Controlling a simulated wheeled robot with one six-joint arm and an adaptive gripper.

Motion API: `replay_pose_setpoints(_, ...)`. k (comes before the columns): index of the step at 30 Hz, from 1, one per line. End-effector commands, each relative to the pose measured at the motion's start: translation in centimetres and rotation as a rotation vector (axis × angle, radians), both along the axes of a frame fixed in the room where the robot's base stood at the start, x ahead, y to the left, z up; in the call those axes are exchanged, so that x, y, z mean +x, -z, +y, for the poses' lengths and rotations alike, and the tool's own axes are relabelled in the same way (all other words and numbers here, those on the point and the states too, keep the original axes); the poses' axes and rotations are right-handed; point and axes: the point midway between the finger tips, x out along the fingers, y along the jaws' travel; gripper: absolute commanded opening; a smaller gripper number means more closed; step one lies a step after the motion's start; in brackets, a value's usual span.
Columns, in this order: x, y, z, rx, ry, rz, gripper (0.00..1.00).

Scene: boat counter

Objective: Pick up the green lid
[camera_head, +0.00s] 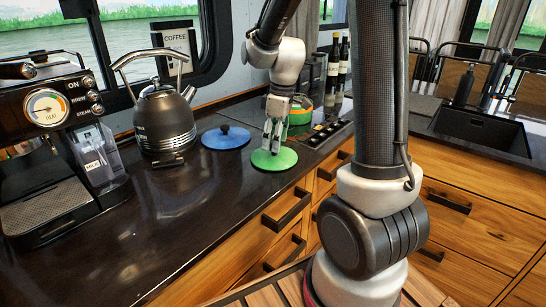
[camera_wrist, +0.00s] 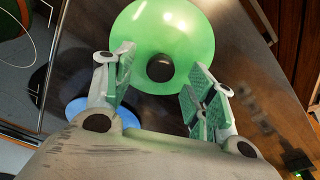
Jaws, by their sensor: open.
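The green lid (camera_head: 274,159) lies flat on the dark counter near its front edge in the head view. In the wrist view the lid (camera_wrist: 190,30) is a round green disc with a dark knob (camera_wrist: 160,68) at its middle. My gripper (camera_head: 273,140) points down just above the lid and hides its knob in the head view. In the wrist view my gripper (camera_wrist: 158,80) has its two green-padded fingers apart, with the knob between and slightly beyond them. The fingers hold nothing. I cannot tell whether the fingertips touch the lid.
A blue lid (camera_head: 226,137) lies left of the green lid. A dark kettle (camera_head: 164,120) and a coffee machine (camera_head: 60,150) stand farther left. A green and orange pot (camera_head: 301,112) and bottles (camera_head: 339,65) stand behind my gripper. The front left counter is clear.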

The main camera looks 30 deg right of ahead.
Motion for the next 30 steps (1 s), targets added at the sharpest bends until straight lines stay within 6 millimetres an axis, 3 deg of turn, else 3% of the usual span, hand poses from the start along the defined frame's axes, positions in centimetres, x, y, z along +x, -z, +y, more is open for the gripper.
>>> replay_pose_setpoints(6, 0.2, 2.6, 0.3, 0.0, 0.001, 0.003, 0.56)
replay_pose_setpoints(13, 0.2, 2.7, 0.3, 0.0, 0.001, 0.0, 0.56)
replay_pose_setpoints(22, 0.2, 2.7, 0.3, -0.001, 0.001, 0.001, 0.03)
replay_pose_setpoints(30, 0.2, 2.4, 0.3, 0.0, 0.001, 0.0, 0.03)
